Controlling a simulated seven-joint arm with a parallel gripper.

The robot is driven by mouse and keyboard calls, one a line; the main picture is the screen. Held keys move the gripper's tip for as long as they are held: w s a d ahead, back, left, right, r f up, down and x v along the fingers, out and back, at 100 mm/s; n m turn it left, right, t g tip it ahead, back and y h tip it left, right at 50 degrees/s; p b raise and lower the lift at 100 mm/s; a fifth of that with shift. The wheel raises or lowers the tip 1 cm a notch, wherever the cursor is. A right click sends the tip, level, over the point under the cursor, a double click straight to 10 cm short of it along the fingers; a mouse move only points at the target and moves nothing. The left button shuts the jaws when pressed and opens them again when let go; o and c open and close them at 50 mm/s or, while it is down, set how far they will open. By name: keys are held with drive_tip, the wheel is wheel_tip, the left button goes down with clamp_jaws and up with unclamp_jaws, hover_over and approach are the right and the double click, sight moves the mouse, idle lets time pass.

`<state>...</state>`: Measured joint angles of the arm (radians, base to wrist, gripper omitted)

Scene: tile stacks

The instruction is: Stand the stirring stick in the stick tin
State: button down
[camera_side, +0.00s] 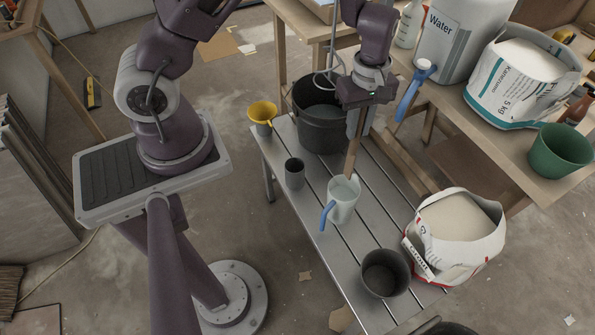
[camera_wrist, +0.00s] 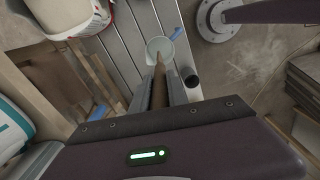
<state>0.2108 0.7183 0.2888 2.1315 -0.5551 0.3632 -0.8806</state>
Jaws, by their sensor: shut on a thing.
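My gripper (camera_side: 356,132) is shut on the wooden stirring stick (camera_side: 351,160) and points downward above the metal bench. The stick hangs nearly upright, its lower end at the mouth of the white jug with a blue handle (camera_side: 342,203). In the wrist view, the stick (camera_wrist: 158,85) runs between the fingers and its tip overlaps the jug's opening (camera_wrist: 160,44). A small dark cylindrical tin (camera_side: 295,174) stands left of the jug; it also shows in the wrist view (camera_wrist: 192,82). A wider dark grey pot (camera_side: 385,274) stands at the bench's near end. No label shows which is the stick tin.
A black bucket (camera_side: 320,130) and a yellow funnel-like cup (camera_side: 262,115) stand at the bench's far end. An open powder bag (camera_side: 455,240) stands on the right. A water canister (camera_side: 448,45), another bag (camera_side: 520,85) and a green pot (camera_side: 560,152) occupy the side table.

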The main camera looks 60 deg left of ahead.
idle(0.5)
drive_tip(key=s+a+f+n, duration=0.2)
drive_tip(key=s+a+n, duration=0.15)
drive_tip(key=a, duration=0.45)
drive_tip(key=s+a+f+n, duration=0.2)
drive_tip(key=s+a+n, duration=0.15)
drive_tip(key=a, duration=0.55)
wheel_tip(320, 180, down, 12)
drive_tip(key=m, duration=0.1)
drive_tip(key=shift+f, duration=0.25)
drive_tip(key=shift+s+d, duration=0.1)
drive_tip(key=c, duration=1.2)
unclamp_jaws()
drive_tip(key=shift+r, duration=0.15)
wheel_tip(320, 180, up, 7)
